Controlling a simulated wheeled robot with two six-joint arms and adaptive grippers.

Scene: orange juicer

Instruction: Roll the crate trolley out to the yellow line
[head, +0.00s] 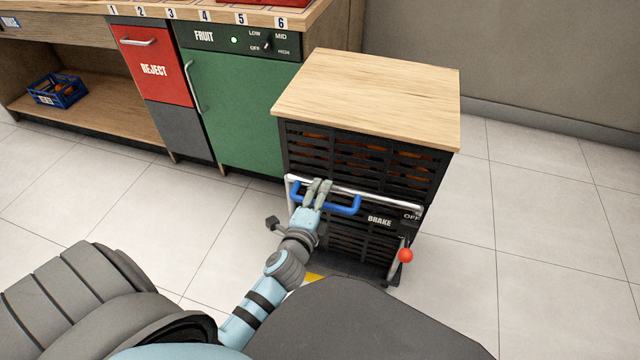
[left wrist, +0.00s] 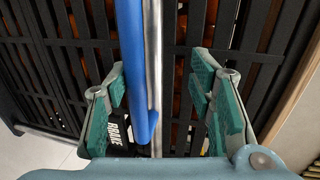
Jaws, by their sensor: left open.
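The crate trolley (head: 365,102) stands in front of the counter, with a wooden top, black slatted crates and orange fruit showing through the slats. A blue handle (head: 345,207) is fixed to its silver rail (head: 385,197). My left gripper (head: 319,184) is open at the handle's left part. In the left wrist view, the blue bar (left wrist: 133,45) and rail (left wrist: 155,60) lie between the open fingers, with gaps on both sides. A brake lever with a red knob (head: 405,255) is at the trolley's lower right. A bit of yellow line (head: 313,278) shows on the floor, mostly hidden.
A green fruit cabinet (head: 240,105) and a red reject bin (head: 155,65) stand behind left of the trolley. A blue crate (head: 57,91) sits on the low shelf. A wall (head: 540,60) is behind right. Tiled floor is clear on both sides.

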